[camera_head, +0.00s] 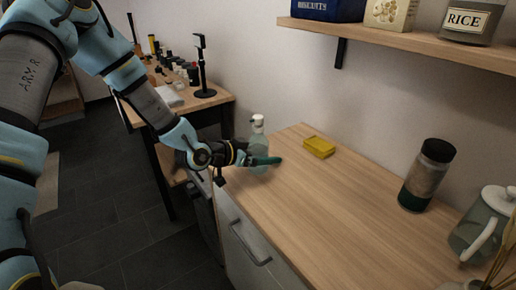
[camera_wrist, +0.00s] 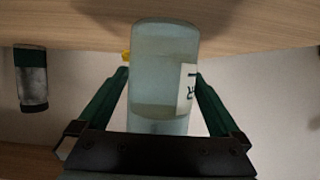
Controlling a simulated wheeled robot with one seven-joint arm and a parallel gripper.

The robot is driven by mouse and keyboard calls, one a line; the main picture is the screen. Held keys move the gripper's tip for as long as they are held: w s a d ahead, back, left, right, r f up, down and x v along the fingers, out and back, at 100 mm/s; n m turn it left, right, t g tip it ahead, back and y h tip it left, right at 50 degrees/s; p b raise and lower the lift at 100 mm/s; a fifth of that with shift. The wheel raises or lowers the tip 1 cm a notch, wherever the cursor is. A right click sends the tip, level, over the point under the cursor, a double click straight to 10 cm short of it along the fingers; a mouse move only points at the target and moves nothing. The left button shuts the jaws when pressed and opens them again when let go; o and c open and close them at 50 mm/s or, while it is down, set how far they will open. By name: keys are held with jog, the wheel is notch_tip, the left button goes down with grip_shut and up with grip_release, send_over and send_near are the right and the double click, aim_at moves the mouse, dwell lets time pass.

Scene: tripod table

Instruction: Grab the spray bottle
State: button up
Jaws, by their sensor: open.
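The spray bottle (camera_head: 258,140) is pale and translucent with a whitish top. It stands upright near the left end of the wooden counter (camera_head: 310,215), by the wall. My gripper (camera_head: 263,162) is beside it at its lower body in the head view. In the wrist view the bottle (camera_wrist: 163,75) appears upside down, between the two green fingers of my open gripper (camera_wrist: 156,88). A white label with dark letters shows on its side. Whether a finger touches the bottle I cannot tell. The bottle's top is hidden behind my gripper's palm in the wrist view.
A yellow sponge-like block (camera_head: 319,147) lies right of the bottle. A dark-capped jar (camera_head: 427,175) and a glass pitcher (camera_head: 482,225) stand farther right. A wall shelf (camera_head: 400,42) overhangs the counter. A cluttered table (camera_head: 205,103) stands behind on the left. The counter's middle is clear.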

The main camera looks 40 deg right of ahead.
jog(key=shift+d+f, duration=0.2)
jog(key=shift+d, duration=0.25)
grip_shut()
dwell(0.6)
jog(key=shift+r, duration=0.1)
